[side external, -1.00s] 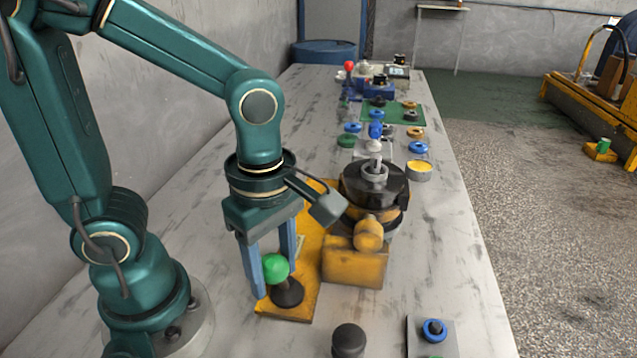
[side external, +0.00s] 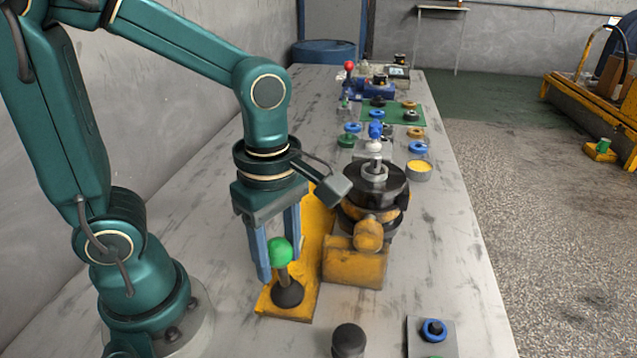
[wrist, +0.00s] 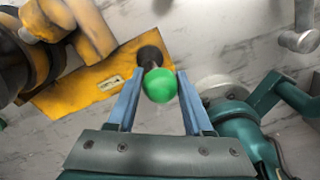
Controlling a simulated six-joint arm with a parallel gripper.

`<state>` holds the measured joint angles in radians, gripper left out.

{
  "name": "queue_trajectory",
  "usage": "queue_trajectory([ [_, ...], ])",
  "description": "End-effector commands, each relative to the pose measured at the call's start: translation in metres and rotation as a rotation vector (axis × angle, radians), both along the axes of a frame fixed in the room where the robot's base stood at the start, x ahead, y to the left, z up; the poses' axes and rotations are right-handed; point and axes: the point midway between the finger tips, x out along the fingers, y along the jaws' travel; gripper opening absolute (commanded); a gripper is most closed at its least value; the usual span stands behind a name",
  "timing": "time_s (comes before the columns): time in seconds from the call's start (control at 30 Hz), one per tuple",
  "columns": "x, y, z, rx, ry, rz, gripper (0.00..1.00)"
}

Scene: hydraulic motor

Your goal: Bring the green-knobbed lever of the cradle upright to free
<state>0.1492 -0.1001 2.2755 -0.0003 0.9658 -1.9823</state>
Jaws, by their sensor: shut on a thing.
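The green-knobbed lever (side external: 280,251) rises from a black boot (side external: 288,293) on the yellow cradle's base plate. It leans a little to the left in the side view, and a short piece of its shaft shows below the knob. My gripper (side external: 277,266) points down with its blue fingers on either side of the knob, shut on it. In the wrist view the green knob (wrist: 160,85) sits between the fingertips, with the black boot (wrist: 150,57) just beyond it. The cradle (side external: 352,265) holds the black and yellow motor (side external: 375,185) to the right of the lever.
A black knob-shaped part (side external: 348,340) and a grey plate with a blue ring (side external: 433,330) are at the front. Several rings and a green mat (side external: 395,116) lie farther back. The table is bare to the right of the cradle.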

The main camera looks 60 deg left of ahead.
Motion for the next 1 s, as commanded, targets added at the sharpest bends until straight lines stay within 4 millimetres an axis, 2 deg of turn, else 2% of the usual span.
queue_trajectory([
  [1.0, 0.016, 0.016, 0.002, 0.002, 0.0, 0.001, 0.2],
])
